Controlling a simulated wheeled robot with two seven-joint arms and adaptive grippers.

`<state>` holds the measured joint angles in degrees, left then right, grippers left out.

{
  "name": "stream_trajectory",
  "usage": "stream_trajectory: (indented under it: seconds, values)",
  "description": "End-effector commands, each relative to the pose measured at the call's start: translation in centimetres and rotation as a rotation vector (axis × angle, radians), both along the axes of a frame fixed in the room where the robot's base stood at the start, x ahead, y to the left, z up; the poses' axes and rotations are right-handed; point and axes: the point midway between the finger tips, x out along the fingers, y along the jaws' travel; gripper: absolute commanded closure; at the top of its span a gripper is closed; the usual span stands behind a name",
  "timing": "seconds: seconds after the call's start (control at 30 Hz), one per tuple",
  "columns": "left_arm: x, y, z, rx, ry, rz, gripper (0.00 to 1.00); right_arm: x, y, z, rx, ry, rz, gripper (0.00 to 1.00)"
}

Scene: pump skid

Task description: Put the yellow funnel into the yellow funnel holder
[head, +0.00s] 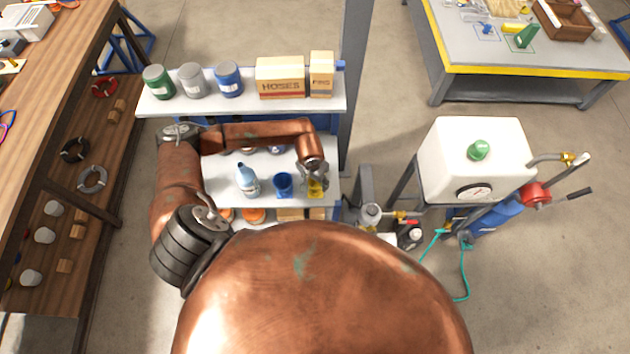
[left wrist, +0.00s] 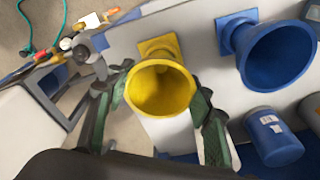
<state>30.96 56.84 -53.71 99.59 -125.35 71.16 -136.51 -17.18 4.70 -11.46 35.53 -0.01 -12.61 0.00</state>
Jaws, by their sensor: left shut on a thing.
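The yellow funnel (left wrist: 162,92) is between the fingers of my left gripper (left wrist: 160,108), its wide mouth facing the left wrist camera. A yellow square piece, seemingly the base of the yellow funnel holder (left wrist: 158,46), shows just behind the funnel on the white shelf. The funnel overlaps it, so I cannot tell whether the funnel's stem is inside the holder. In the head view my left gripper (head: 314,172) is over the right end of the middle shelf, with yellow (head: 317,189) just below it. My right gripper is not in view.
A blue funnel (left wrist: 275,55) on its blue square base stands beside the yellow one. A blue can (left wrist: 273,138) is near the right finger. A blue bottle (head: 247,180) stands on the same shelf. The upper shelf (head: 330,104) holds cans and boxes; a white tank (head: 475,140) stands to the right.

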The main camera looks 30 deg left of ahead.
Motion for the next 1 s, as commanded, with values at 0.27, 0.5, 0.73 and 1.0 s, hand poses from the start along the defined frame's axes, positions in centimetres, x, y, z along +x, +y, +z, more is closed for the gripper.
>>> stream_trajectory:
  seconds: [0.27, 0.5, 0.73, 1.0]
  values:
    - [0.0, 0.0, -0.1, 0.0, 0.0, 0.0, 0.51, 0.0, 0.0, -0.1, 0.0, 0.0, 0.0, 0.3]
    - [0.0, 0.0, -0.1, 0.0, 0.0, 0.0, 0.35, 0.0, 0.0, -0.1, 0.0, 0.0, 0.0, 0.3]
    - [0.0, 0.0, -0.1, 0.0, 0.0, 0.0, 0.31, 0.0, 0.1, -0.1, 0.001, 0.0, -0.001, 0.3]
    - [-0.1, 0.1, 1.6, 0.001, -0.003, -0.001, 0.31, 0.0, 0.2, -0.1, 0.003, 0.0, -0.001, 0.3]
